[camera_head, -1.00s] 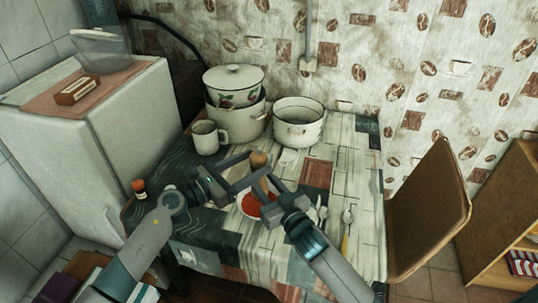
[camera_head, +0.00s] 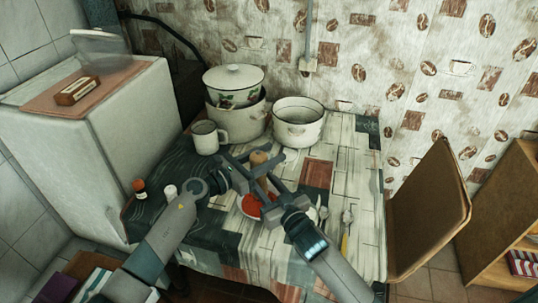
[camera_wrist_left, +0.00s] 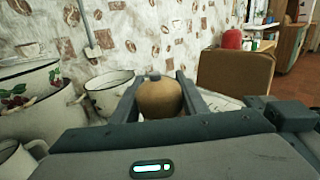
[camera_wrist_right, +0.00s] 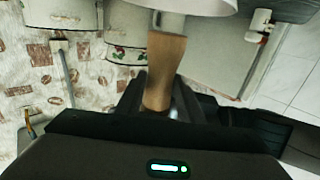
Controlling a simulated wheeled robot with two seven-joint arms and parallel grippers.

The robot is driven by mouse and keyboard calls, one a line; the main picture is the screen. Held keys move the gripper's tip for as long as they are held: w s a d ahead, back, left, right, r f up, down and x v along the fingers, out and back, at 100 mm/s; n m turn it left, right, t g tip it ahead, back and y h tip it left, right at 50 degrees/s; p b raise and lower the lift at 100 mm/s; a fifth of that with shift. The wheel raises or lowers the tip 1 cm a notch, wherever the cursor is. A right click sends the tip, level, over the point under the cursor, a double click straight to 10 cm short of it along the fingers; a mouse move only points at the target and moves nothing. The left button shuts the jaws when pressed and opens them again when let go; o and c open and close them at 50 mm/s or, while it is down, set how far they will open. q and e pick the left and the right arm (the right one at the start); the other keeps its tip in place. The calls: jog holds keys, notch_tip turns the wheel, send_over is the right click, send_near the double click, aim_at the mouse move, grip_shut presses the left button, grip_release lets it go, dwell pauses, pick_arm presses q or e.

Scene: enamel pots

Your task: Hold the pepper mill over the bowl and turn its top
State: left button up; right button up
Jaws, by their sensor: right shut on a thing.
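The wooden pepper mill (camera_head: 263,184) is upright above the white bowl with red contents (camera_head: 250,205). My right gripper (camera_head: 266,192) is shut on the mill's body; the right wrist view shows the wood (camera_wrist_right: 166,70) between its fingers. My left gripper (camera_head: 257,168) is at the mill's rounded top (camera_head: 259,158), with a finger on either side. The left wrist view shows this top (camera_wrist_left: 160,98) between the spread fingers; whether they touch it I cannot tell. Part of the mill and bowl is hidden by the grippers.
A mug (camera_head: 208,137), a white pot (camera_head: 298,122) and stacked pots (camera_head: 235,110) stand behind the grippers. A red-capped jar (camera_head: 140,190) and a white shaker (camera_head: 170,191) stand at the left. Cutlery (camera_head: 346,225) lies at the right. A chair (camera_head: 430,210) stands beside the table.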

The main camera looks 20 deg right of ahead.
pick_arm(q)
jog(key=shift+m+g, duration=0.4)
jog(key=m+g, duration=0.1)
jog(key=g, duration=0.1)
jog(key=s+m+g, duration=0.1)
jog(key=m+g, duration=0.1)
jog(key=g, duration=0.1)
jog(key=m+g, duration=0.1)
jog(key=g, duration=0.1)
jog(key=shift+s+f+m+g+h, duration=0.1)
jog(key=shift+s+m+g+h, duration=0.2)
jog(key=shift+m+g+h, duration=0.1)
jog(key=shift+s+g, duration=0.15)
jog(key=shift+g, duration=0.15)
jog(key=o, duration=1.1)
jog(key=shift+c, duration=0.2)
jog(key=shift+m, duration=0.3)
